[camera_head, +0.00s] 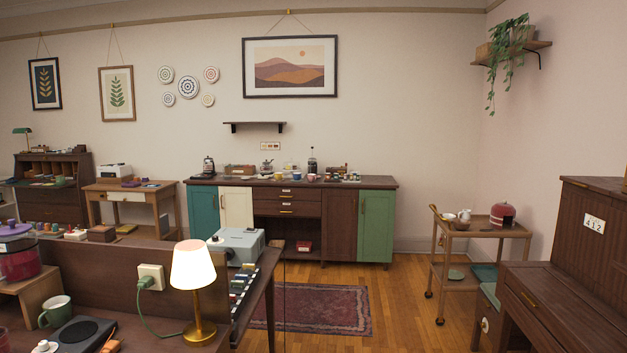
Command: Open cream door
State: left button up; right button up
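The cream door (236,208) is on the long dark wooden sideboard (335,218) against the back wall. It is shut and sits between a teal door (203,211) on its left and an open shelf bay with drawers above on its right. The lower part of the cream door is hidden behind a grey machine on the near desk. My grippers are not in view.
A near desk with a lit lamp (193,266) and a grey machine (237,245) stands between me and the sideboard's left part. A patterned rug (318,309) and open wooden floor lie right of it. A trolley (478,250) and dark cabinet (585,270) stand at the right.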

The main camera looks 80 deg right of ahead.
aim_at(236, 202)
jog(key=z, duration=2.5)
